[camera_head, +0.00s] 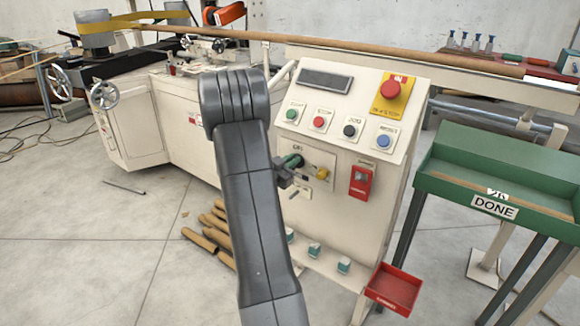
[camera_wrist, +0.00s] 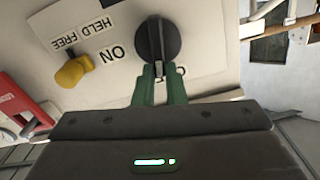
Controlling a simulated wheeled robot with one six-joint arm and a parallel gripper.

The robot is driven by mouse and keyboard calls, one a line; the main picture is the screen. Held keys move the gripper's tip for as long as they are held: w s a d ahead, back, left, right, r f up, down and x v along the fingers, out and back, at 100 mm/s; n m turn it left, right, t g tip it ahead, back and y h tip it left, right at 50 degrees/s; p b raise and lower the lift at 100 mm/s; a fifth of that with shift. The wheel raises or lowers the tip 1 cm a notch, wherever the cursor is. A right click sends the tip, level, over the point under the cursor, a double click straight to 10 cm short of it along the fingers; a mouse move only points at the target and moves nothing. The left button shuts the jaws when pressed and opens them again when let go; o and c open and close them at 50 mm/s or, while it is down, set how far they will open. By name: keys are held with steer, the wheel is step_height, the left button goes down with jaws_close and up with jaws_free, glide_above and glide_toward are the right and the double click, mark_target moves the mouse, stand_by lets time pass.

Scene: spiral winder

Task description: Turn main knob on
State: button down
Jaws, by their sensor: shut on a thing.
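The main knob (camera_wrist: 157,40) is a round black rotary knob with a raised grip bar, on the cream panel beside the printed word ON. In the wrist view its bar points along the picture's vertical. My gripper (camera_wrist: 159,72) has green fingers shut on the bar's near end. In the head view my gripper (camera_head: 291,161) is at the panel's middle left, and my arm hides part of the panel. The fingers cover part of the OFF label.
A yellow knob (camera_wrist: 74,71) marked HELD FREE sits close beside the main knob. A red switch guard (camera_head: 360,182) is to the right. Push buttons (camera_head: 320,122) and a red emergency stop (camera_head: 390,90) are above. A red bin (camera_head: 393,288) juts out below right.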

steer(key=m+b, duration=0.4)
steer(key=d+f+m+b, duration=0.1)
steer(key=m+b, duration=0.3)
steer(key=b, duration=0.1)
steer(key=s+f+m+b, duration=0.1)
steer(key=m+b, duration=0.3)
steer(key=b, duration=0.1)
steer(key=shift+s+d+f+m, duration=0.1)
steer(key=shift+d+f+m, duration=0.15)
steer(key=shift+d+m, duration=0.05)
steer(key=shift+f+m+b, duration=0.15)
steer(key=shift+m+b, duration=1.15)
steer(key=shift+m, duration=0.1)
steer(key=c, duration=1.5)
jaws_free()
steer(key=shift+s, duration=0.1)
